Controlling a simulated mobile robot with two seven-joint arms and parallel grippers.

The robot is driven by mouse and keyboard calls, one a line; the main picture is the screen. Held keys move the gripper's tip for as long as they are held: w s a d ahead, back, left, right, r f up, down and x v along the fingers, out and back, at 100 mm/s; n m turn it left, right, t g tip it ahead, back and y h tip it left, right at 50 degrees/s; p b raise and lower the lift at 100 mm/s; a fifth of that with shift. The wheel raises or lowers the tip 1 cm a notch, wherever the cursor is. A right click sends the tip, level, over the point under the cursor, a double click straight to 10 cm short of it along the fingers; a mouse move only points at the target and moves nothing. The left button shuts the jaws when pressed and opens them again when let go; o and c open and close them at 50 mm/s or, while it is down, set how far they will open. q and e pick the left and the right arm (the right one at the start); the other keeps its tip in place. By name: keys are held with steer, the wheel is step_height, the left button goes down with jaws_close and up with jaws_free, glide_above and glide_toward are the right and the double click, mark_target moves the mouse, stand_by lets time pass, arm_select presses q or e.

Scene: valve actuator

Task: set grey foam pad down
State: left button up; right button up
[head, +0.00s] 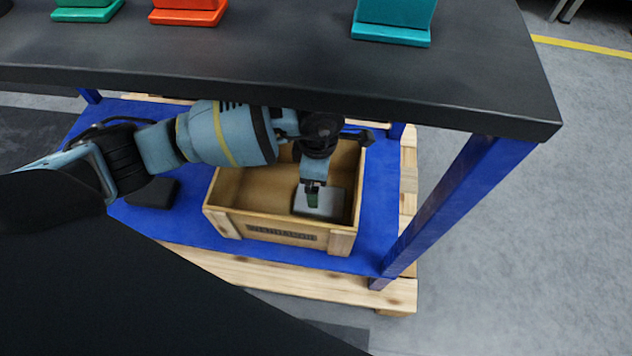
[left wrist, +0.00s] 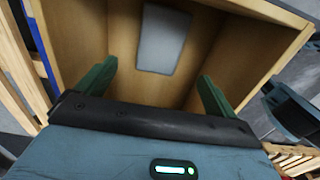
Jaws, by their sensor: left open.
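The grey foam pad (head: 330,204) lies flat inside the wooden crate (head: 283,238), toward its right side in the head view. In the left wrist view the pad (left wrist: 162,38) shows as a pale rectangle on the crate's floor, beyond the fingers and apart from them. My left gripper (head: 313,198) reaches down into the crate over the pad. Its two green fingers are spread, with nothing between them, in the left wrist view (left wrist: 157,84). In the head view the gripper covers part of the pad. My right gripper is in neither view.
The crate stands on a blue lower shelf (head: 375,240) under a dark tabletop (head: 300,70), which is close above my left arm. A blue table leg (head: 450,210) stands right of the crate. A dark flat object (head: 153,193) lies left of it. Coloured stands (head: 392,22) are on the tabletop.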

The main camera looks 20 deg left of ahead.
arm_select(q)
steer(key=shift+r+p, duration=0.65)
steer(key=shift+r, duration=1.95)
